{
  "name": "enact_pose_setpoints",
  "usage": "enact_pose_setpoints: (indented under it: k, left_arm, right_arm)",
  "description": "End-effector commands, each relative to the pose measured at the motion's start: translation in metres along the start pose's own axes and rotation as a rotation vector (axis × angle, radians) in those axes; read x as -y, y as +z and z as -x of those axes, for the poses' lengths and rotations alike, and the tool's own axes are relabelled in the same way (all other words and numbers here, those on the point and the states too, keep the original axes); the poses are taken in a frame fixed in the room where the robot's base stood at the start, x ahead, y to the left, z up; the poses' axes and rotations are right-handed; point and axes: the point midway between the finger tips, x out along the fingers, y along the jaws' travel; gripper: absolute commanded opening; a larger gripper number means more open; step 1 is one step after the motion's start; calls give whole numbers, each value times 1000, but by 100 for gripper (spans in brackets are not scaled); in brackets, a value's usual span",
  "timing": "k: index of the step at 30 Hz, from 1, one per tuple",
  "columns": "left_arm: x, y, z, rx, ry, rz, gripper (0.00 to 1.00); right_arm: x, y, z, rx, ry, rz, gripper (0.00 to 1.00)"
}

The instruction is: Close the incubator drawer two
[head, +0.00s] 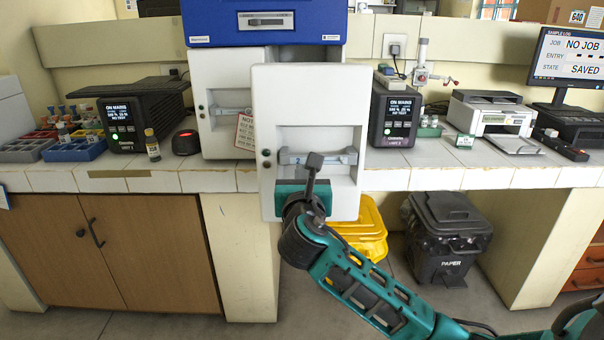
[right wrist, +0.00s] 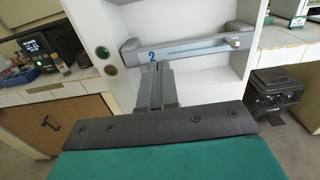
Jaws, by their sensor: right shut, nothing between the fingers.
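The incubator (head: 265,22) has a blue top and white drawers below. Drawer two (head: 310,90) stands out from it: its white front hangs forward past the counter edge. Its grey bar handle (head: 345,157) also shows in the right wrist view (right wrist: 195,50), marked with a blue 2. My right gripper (head: 314,162) is shut and empty in front of the handle. In the right wrist view its fingers (right wrist: 155,88) point at the drawer front just below the handle's left end; I cannot tell whether they touch. My left gripper is out of view.
Another white drawer front (head: 222,95) sits further back on the left, with a hanging note (head: 245,132). Dark display units (head: 120,112) flank the incubator on the counter. A yellow bin (head: 368,240) and a black bin (head: 447,232) stand below.

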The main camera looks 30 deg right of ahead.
Motion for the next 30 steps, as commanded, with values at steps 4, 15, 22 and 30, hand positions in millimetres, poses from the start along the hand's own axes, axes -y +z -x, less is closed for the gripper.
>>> enact_pose_setpoints:
  k: [4,15,22,30]
  left_arm:
    - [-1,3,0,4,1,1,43]
    - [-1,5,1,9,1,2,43]
    - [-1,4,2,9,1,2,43]
    - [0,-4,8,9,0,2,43]
  right_arm:
    - [0,0,-12,-1,0,0,0]
    - [0,0,-15,-1,1,0,0]
    - [0,1,-20,-1,0,0,0]
    - [0,2,-51,0,-1,1,0]
